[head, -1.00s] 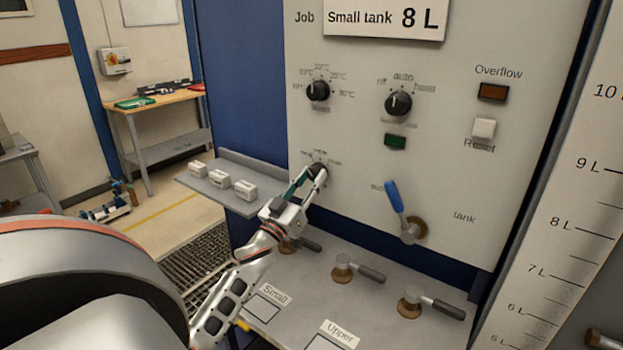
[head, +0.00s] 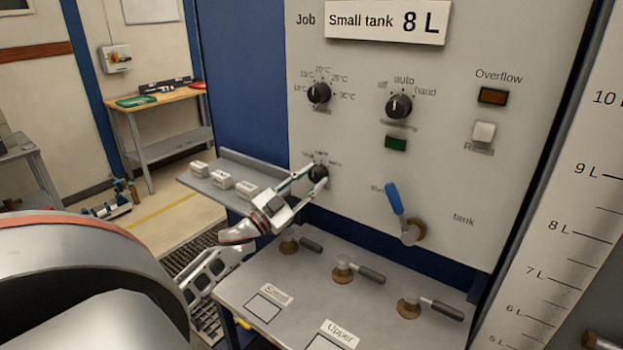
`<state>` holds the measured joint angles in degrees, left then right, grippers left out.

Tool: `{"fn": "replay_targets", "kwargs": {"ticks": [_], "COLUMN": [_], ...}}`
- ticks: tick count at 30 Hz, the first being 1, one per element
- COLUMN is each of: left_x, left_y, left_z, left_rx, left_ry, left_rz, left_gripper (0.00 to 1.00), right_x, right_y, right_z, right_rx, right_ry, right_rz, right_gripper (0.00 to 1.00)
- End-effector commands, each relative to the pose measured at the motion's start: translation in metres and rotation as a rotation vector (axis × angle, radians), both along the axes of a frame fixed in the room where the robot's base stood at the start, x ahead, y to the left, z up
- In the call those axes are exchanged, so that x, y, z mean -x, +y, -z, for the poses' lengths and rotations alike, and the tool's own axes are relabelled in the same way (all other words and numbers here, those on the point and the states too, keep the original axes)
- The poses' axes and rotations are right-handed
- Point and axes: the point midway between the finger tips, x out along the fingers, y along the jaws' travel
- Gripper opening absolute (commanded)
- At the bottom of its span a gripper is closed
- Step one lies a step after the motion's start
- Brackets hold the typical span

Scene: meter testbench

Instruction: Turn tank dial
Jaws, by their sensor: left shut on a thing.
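The lower-left black dial (head: 318,175) sits on the pale panel (head: 450,150), with small labels around it too blurred to read. My left gripper (head: 317,171) reaches it from the lower left. Its two fingers are closed on the dial from opposite sides and hide part of it. The dial's pointer cannot be made out. My right gripper is not in view.
Above are a temperature dial (head: 318,93) and an auto/hand dial (head: 399,106). A blue-handled lever (head: 394,198) is to the right. Below, a grey bench (head: 290,325) carries several valves with grey handles. A shelf (head: 205,183) with small white blocks is close left of my gripper.

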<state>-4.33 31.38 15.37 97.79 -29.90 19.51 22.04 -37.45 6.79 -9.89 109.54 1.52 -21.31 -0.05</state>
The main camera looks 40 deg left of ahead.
Motion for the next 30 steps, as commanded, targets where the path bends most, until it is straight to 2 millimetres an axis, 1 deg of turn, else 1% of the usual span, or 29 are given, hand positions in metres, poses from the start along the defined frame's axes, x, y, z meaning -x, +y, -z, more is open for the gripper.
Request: {"fn": "replay_targets", "kwargs": {"ticks": [6, 17, 18, 19, 20, 30], "left_x": [-0.0001, 0.0, -0.0001, 0.0, 0.0, 0.0011], "left_y": [0.0003, 0.0003, 0.0003, 0.0002, 0.0002, 0.0003], "left_z": [-0.0009, -0.001, -0.0011, -0.0009, -0.0009, 0.0001], "left_rx": [-0.034, -0.036, -0.036, -0.035, -0.035, -0.034], "left_ry": [0.002, 0.003, 0.003, 0.003, 0.003, 0.004], "left_rz": [0.0, 0.0, 0.0, 0.0, 0.0, 0.0], "left_gripper": [0.07, 0.07, 0.36, 0.44, 0.45, 0.45], "right_x": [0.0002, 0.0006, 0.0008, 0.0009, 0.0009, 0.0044], "right_y": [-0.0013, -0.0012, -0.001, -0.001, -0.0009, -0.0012], "right_z": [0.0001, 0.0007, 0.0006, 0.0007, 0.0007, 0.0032], "right_rx": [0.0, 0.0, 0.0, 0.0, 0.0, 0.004], "right_ry": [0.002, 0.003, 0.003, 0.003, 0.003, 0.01], "right_rz": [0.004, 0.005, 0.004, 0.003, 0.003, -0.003], "right_gripper": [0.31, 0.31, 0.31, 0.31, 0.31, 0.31]}}
